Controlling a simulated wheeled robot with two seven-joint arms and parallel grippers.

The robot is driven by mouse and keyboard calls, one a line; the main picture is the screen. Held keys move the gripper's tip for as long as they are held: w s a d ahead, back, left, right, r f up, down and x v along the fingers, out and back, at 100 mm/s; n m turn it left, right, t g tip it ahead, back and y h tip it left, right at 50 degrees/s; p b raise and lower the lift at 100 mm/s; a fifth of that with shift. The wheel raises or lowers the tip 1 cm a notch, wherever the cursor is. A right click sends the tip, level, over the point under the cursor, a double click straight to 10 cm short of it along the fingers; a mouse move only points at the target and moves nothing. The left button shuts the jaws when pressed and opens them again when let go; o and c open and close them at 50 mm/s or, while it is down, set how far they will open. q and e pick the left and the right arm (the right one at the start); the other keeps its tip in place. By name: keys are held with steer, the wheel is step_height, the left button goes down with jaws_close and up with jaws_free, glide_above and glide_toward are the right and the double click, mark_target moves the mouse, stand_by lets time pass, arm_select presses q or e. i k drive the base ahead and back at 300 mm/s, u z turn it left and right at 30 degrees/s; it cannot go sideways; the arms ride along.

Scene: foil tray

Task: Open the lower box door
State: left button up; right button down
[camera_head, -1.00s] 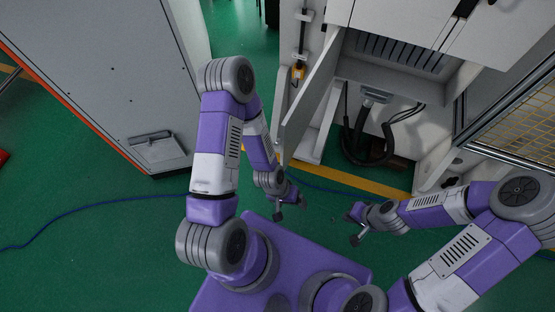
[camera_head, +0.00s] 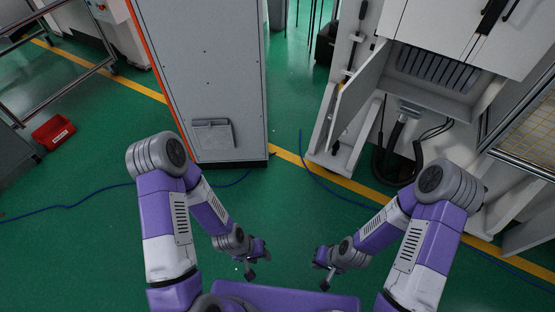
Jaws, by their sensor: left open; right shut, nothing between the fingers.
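The lower box door (camera_head: 357,92) is a light grey panel on the white cabinet at the upper right of the head view. It stands swung outward on its left side, and the box interior (camera_head: 432,72) with its slotted back shows beside it. My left gripper (camera_head: 257,265) is open and empty, low in the middle of the view. My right gripper (camera_head: 322,273) is shut with nothing in it, a little to the right. Both grippers are well apart from the door, over the green floor near my base.
A tall grey cabinet (camera_head: 205,75) stands left of centre. Black hoses (camera_head: 393,142) hang below the box. A blue cable (camera_head: 85,203) crosses the floor, and a red bin (camera_head: 53,133) sits at far left.

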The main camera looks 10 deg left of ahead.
mark_target(352, 98)
steer(key=u, duration=0.75)
steer(key=i, duration=1)
steer(key=z, duration=0.45)
